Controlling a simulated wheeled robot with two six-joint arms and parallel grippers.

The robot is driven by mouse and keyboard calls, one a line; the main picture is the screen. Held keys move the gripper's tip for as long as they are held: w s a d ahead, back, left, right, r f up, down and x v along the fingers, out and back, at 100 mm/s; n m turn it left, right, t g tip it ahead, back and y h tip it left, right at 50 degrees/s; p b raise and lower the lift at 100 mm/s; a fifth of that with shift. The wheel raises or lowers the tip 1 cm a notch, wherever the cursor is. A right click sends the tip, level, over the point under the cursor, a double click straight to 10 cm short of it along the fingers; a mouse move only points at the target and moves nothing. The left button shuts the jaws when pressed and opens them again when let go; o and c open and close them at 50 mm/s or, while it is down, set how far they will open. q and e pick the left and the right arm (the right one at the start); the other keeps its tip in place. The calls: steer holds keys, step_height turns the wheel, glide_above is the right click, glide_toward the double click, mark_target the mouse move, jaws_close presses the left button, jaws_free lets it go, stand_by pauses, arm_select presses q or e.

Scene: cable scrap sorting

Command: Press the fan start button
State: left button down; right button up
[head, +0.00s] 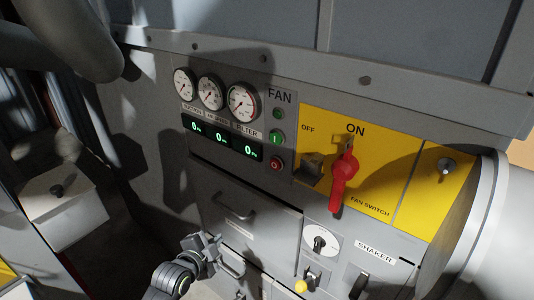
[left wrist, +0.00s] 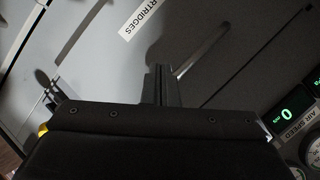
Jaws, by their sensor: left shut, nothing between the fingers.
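The fan panel is on the grey machine front in the head view. Under the FAN label are a small dark green lamp (head: 278,113), the green start button (head: 276,137) marked with a bar, and a red stop button (head: 275,164). The red fan switch lever (head: 343,175) hangs on the yellow plate, by the ON mark. My left gripper (head: 207,244) is below and left of the buttons, in front of the drawers and apart from the start button. Its fingers (left wrist: 161,85) are shut and empty in the left wrist view. The left wrist view does not show the start button.
Three gauges (head: 211,92) and green displays reading 0 (head: 221,136) sit left of the buttons. A drawer (head: 255,215) with a protruding handle is below.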

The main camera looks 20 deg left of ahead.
arm_select(q)
steer(key=s+d+r+m+t+h, duration=0.1)
steer(key=d+r+m, duration=0.1)
steer(key=r, duration=0.7)
steer(key=s+d+r+m+t+h+p, duration=0.1)
steer(key=s+d+r+m+h, duration=0.1)
steer(key=r, duration=0.8)
steer(key=s+d+r+m+t+h+p, duration=0.1)
steer(key=d+r+m, duration=0.3)
steer(key=r, duration=0.5)
steer(key=shift+s+r+m+t+h, duration=0.35)
steer(key=shift+s+m+t+h, duration=0.2)
steer(key=shift+s+m, duration=0.2)
steer(key=shift+w, duration=0.1)
steer(key=b, duration=0.2)
glide_toward(275, 140)
steer(key=x, duration=0.5)
steer(key=shift+r, duration=0.1)
steer(key=shift+p+x, duration=0.5)
steer(key=shift+x, duration=0.4)
